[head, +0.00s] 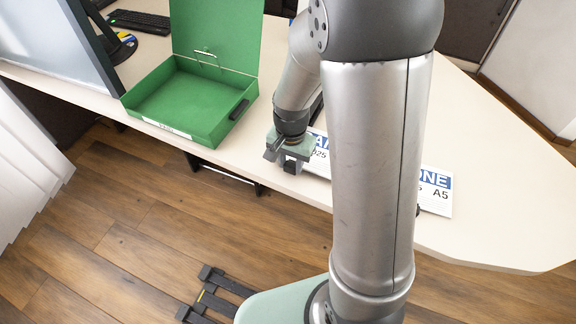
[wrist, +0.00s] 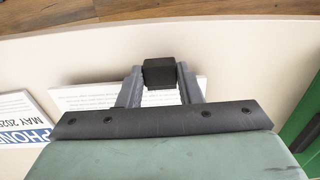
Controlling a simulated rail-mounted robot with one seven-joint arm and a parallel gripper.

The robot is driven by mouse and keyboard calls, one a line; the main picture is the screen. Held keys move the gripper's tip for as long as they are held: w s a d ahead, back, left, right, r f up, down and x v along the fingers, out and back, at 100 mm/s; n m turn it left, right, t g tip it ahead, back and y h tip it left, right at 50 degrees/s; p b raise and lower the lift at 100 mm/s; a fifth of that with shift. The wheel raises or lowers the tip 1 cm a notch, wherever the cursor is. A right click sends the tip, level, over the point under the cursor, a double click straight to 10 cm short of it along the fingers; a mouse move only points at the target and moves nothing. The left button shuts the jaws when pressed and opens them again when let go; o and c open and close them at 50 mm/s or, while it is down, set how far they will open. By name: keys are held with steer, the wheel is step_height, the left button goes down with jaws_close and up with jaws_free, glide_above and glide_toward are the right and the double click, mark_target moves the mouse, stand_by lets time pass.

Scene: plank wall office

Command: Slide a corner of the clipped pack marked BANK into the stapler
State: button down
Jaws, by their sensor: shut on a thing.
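My gripper (head: 288,158) is over the front edge of the desk, pointing down. In the wrist view its two fingers (wrist: 160,80) are shut on a small black block, which looks like the black clip (wrist: 159,72) of a paper pack. A white printed pack (wrist: 90,97) shows beneath the fingers, its title hidden by my gripper. In the head view a pack with a blue heading (head: 320,157) lies beside my gripper. Its word is mostly covered by my arm, so I cannot read BANK. I cannot make out a stapler; my arm hides much of the desk.
Another pack, marked PHONE (head: 436,193), lies to the right near the desk's front edge. An open green box file (head: 190,100) stands to the left. A monitor (head: 62,40) and a keyboard (head: 140,20) are further left. The right desk top (head: 500,180) is clear.

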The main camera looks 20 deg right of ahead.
steer(key=shift+f, duration=0.2)
steer(key=c, duration=0.9)
jaws_free()
steer(key=shift+c, duration=0.2)
step_height(320, 180, up, 17)
steer(key=p, duration=0.1)
steer(key=shift+r, duration=0.2)
steer(key=shift+a, duration=0.1)
steer(key=s+a+f+n+p, duration=0.1)
steer(key=s+n+p, duration=0.2)
steer(key=s+n, duration=0.5)
steer(key=s, duration=0.8)
steer(key=shift+n, duration=0.3)
